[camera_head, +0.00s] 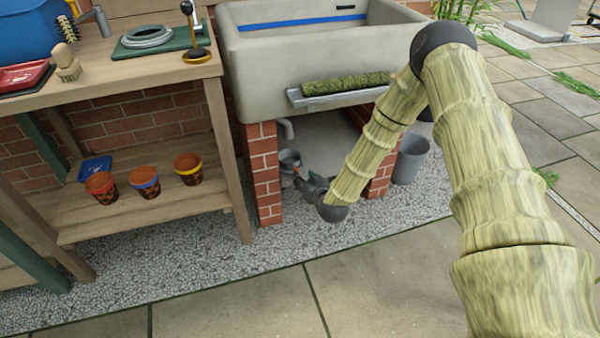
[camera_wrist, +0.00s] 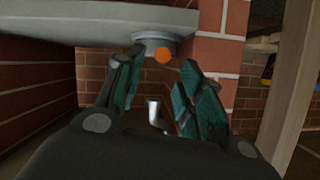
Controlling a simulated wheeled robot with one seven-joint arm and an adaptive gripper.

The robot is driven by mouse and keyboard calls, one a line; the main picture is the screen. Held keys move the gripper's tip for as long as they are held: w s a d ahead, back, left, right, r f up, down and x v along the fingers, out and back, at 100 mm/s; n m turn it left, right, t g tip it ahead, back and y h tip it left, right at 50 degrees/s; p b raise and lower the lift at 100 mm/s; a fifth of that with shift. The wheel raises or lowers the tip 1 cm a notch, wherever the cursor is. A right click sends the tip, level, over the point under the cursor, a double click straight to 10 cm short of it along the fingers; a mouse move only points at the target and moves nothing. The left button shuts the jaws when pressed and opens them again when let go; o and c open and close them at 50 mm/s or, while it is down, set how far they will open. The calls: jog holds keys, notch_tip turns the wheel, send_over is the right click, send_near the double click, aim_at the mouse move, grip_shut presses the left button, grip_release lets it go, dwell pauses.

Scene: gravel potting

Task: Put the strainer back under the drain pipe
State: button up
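The strainer (camera_head: 290,158) is a small grey cup on the pale floor under the sink, below the bent drain pipe (camera_head: 286,128). The wrist view looks upside down; there the strainer (camera_wrist: 152,38) has an orange knob facing me, and the pipe end (camera_wrist: 153,108) shows lower in the picture. My gripper (camera_head: 303,182) is low in front of the strainer. In the wrist view its green-padded fingers (camera_wrist: 160,68) are apart, with the strainer beyond the gap. It looks empty. I cannot tell whether a fingertip touches the strainer, or its exact offset from the pipe.
Brick pillars (camera_head: 264,172) flank the space, with the stone sink (camera_head: 265,75) above. A grey bucket (camera_head: 411,158) stands right. The wooden bench's lower shelf (camera_head: 140,212) holds three terracotta pots (camera_head: 145,182) and a blue item (camera_head: 95,168). Gravel and paving in front are clear.

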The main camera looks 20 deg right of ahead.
jog(key=s+a+f+g, duration=0.15)
jog(key=s+f, duration=0.25)
jog(key=s, duration=0.4)
jog(key=s+a+f+n+g, duration=0.1)
jog(key=s+f+g, duration=0.2)
jog(key=s, duration=0.6)
jog(key=s+a+f+g, duration=0.15)
jog(key=s+f, duration=0.25)
jog(key=s, duration=0.4)
jog(key=s+d+g, duration=0.1)
jog(key=s+g, duration=0.2)
jog(key=s, duration=0.9)
jog(key=s+d+g+h, duration=0.1)
jog(key=s+g, duration=0.3)
jog(key=s, duration=0.9)
jog(key=shift+s+d+f+g, duration=0.2)
jog(key=shift+d+f+g, duration=0.1)
jog(key=shift+d, duration=0.35)
jog(key=shift+p, duration=0.3)
notch_tip(320, 180, up, 32)
jog(key=p, duration=3.2)
jog(key=shift+r, duration=0.2)
